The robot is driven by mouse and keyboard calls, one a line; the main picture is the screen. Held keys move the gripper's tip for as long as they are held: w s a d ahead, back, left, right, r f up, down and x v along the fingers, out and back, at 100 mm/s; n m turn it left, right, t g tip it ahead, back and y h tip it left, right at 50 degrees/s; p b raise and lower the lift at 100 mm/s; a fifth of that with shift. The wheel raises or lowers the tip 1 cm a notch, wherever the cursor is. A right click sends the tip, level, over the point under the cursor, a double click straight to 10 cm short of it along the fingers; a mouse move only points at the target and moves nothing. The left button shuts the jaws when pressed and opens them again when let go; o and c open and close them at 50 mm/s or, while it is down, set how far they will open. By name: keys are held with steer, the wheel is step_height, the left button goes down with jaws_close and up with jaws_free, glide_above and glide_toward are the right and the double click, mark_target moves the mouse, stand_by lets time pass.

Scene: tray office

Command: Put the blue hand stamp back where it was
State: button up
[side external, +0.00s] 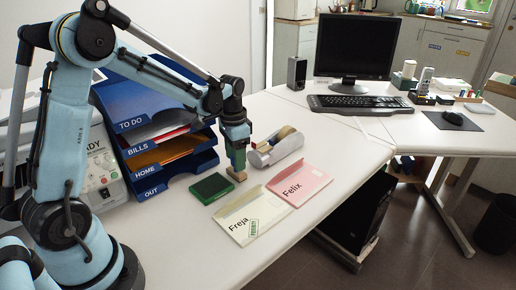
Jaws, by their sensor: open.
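The hand stamp (237,175) stands upright on the white desk, its light wooden foot showing below my gripper. Its upper part looks dark blue-green and is partly hidden by the fingers. My gripper (238,153) points down directly over the stamp, with its open fingers around or beside the handle; I cannot tell whether they touch it. A green stamp pad (212,188) lies just left of and in front of the stamp. A cream envelope marked Freja (245,213) carries a green printed mark. A pink envelope marked Felix (300,185) lies to its right.
A tape dispenser (276,148) stands close to the right of my gripper. A blue letter tray stack (165,181) stands close on the left. The desk's front edge lies beyond the envelopes. Keyboard and monitor (355,48) are farther back.

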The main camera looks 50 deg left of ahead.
step_height(320, 180, up, 10)
steer(key=s+d+n+t, duration=0.3)
steer(key=s+d+t, duration=0.4)
steer(key=s+d, duration=0.3)
steer(key=shift+s+f, duration=0.25)
steer(key=shift+s, duration=0.5)
